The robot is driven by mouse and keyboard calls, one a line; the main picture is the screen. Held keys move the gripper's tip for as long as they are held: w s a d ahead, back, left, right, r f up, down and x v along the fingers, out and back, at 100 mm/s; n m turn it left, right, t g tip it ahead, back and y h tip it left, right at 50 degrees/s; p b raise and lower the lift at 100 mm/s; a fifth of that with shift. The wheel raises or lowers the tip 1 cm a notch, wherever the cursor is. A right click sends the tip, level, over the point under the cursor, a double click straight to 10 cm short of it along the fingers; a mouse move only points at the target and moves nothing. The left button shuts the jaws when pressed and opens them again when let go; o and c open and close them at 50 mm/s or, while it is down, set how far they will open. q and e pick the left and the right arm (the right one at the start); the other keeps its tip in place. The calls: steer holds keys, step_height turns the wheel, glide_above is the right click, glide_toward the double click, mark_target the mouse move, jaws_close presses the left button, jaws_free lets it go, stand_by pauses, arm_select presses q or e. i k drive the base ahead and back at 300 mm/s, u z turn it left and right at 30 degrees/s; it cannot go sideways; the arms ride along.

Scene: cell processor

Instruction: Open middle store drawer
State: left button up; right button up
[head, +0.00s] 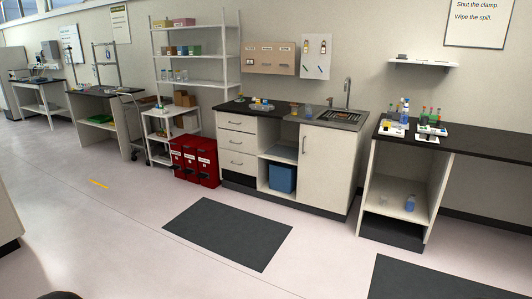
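A white cabinet (332,160) with a sink stands against the back wall in the head view. A stack of three white drawers is at its left end, each with a horizontal bar handle. The middle drawer (237,142) sits between the top drawer (237,124) and the bottom drawer (237,160). All three look closed and flush with the front. Neither of my grippers is in view. A dark shape at the bottom left edge is too cut off to identify.
Red bins (195,161) stand left of the drawers. A blue box (282,177) sits in the cabinet's open shelf. A dark floor mat (228,232) lies in front. A black-topped bench (480,140) is at right. The pale floor (110,235) between is clear.

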mark_target(243, 142)
steer(key=u, duration=0.05)
steer(key=i, duration=3.9)
steer(key=u, duration=0.05)
